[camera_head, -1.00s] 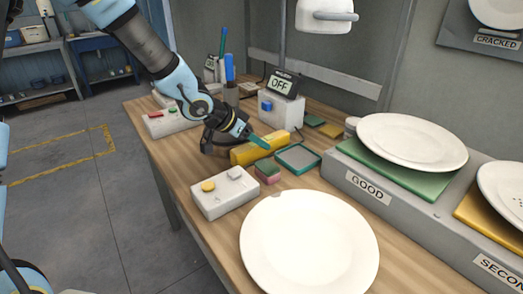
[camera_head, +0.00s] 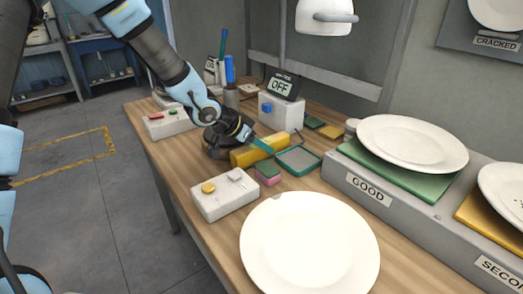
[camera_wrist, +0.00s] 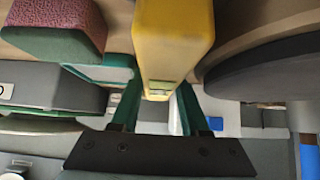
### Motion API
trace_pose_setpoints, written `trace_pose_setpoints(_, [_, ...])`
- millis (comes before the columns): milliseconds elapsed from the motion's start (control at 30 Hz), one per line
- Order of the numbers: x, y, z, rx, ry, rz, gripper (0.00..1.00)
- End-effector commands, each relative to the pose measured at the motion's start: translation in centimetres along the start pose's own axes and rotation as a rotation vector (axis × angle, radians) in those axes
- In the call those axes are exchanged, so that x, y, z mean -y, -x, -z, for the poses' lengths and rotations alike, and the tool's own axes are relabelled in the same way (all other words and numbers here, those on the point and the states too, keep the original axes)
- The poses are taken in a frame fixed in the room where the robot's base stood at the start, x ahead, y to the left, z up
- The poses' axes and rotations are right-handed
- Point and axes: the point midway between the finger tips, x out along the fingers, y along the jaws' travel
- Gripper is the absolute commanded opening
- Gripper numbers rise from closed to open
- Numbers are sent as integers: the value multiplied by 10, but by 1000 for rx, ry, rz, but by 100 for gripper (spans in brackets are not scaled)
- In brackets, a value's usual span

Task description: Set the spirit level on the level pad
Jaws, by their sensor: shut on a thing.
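The spirit level is a yellow block (camera_head: 257,151) lying left of the level pad in the head view. My gripper (camera_head: 263,145) is shut on it. In the wrist view the yellow level (camera_wrist: 173,40) stands between my gripper's green fingers (camera_wrist: 155,96). The level pad (camera_head: 298,160) is a grey square with a teal rim on the bench, just right of the level. It partly shows in the wrist view (camera_wrist: 105,72), beside the level. I cannot tell whether the level touches the bench. The level is not on the middle of the pad.
A pink and green sponge (camera_head: 267,172) lies in front of the pad. A box with a yellow button (camera_head: 224,194) and a large white plate (camera_head: 309,245) are nearer. A dark round thing (camera_head: 216,140) is behind the level. The grey GOOD rack (camera_head: 345,180) stands right.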

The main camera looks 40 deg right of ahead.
Motion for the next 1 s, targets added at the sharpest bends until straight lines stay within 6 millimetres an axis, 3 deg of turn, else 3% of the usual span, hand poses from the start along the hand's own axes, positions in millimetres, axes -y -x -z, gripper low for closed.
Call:
trace_pose_setpoints(567, [1,8,8,-3,-1,1,0])
trace_pose_setpoints(1000, [2,61,60,-3,3,1,0])
